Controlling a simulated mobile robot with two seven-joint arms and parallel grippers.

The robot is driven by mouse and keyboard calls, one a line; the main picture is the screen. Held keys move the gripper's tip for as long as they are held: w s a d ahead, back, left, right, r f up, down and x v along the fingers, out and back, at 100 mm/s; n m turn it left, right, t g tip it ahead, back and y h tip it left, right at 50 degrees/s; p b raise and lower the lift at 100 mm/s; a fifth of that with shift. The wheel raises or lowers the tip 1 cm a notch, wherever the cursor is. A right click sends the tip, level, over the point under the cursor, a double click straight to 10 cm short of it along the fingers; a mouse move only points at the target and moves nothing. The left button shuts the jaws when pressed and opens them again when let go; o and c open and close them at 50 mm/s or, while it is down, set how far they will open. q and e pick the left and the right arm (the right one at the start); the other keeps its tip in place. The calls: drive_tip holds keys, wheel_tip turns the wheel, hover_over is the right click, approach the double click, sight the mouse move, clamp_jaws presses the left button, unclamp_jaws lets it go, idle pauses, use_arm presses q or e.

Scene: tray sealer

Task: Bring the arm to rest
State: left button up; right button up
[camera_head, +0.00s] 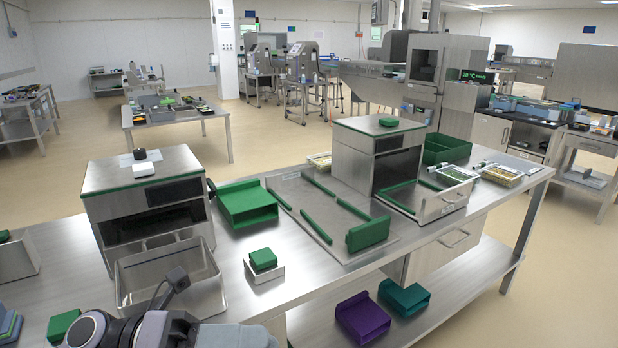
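Part of one of my arms shows at the bottom left, with a dark round joint, grey links and a small dark block with a cable sticking up. I cannot make out any gripper fingers on it. The block stands in front of a steel tray on the bench (131,283). My other arm does not show. The steel tray sealer (352,157) stands on the bench with a green block (389,121) on top.
The steel bench (330,281) holds a green bin (247,204), a small white box with a green block (263,259), a plate with green rails (318,236) and packed trays (502,174). Purple (362,317) and teal (405,297) bins sit on the lower shelf. Floor at right is clear.

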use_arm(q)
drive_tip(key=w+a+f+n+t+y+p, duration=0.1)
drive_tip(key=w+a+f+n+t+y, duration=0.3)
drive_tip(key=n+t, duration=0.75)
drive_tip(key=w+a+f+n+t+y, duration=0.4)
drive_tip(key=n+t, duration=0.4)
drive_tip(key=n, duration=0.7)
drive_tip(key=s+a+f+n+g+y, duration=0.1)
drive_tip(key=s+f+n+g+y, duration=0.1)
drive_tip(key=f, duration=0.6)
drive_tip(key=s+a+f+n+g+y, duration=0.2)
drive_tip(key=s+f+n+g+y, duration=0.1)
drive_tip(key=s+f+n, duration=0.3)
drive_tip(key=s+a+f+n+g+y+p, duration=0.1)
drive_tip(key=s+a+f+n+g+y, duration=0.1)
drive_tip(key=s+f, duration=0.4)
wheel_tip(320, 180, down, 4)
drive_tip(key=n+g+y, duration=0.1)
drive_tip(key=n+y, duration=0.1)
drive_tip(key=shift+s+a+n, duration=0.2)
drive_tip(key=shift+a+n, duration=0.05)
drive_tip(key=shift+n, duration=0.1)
